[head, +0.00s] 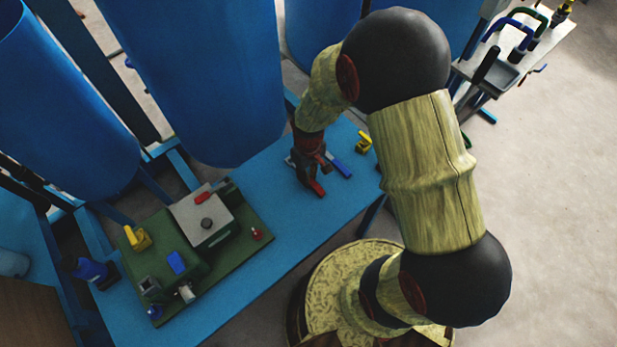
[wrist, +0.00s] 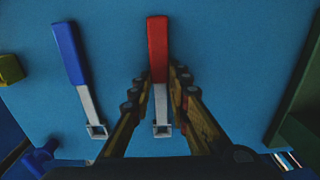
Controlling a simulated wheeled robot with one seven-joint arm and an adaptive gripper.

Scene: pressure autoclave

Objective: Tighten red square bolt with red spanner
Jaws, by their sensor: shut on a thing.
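The red spanner (wrist: 157,50) lies on the blue bench, its red handle at the top of the wrist view and its square metal head (wrist: 162,131) nearer the camera. In the head view its red handle (head: 317,188) shows below my gripper (head: 307,168). My gripper (wrist: 160,75) points down with its fingers on both sides of the handle, shut on it. A small red piece (head: 257,234) stands on the green board at its right, and another red piece (head: 202,197) lies on the grey-topped box. I cannot tell which is the red square bolt.
A blue spanner (wrist: 68,52) lies beside the red one, left of it in the wrist view. A yellow piece (head: 364,142) sits near the bench's right end. The green board (head: 262,215) carries boxes and coloured parts. Large blue tanks (head: 195,70) stand behind.

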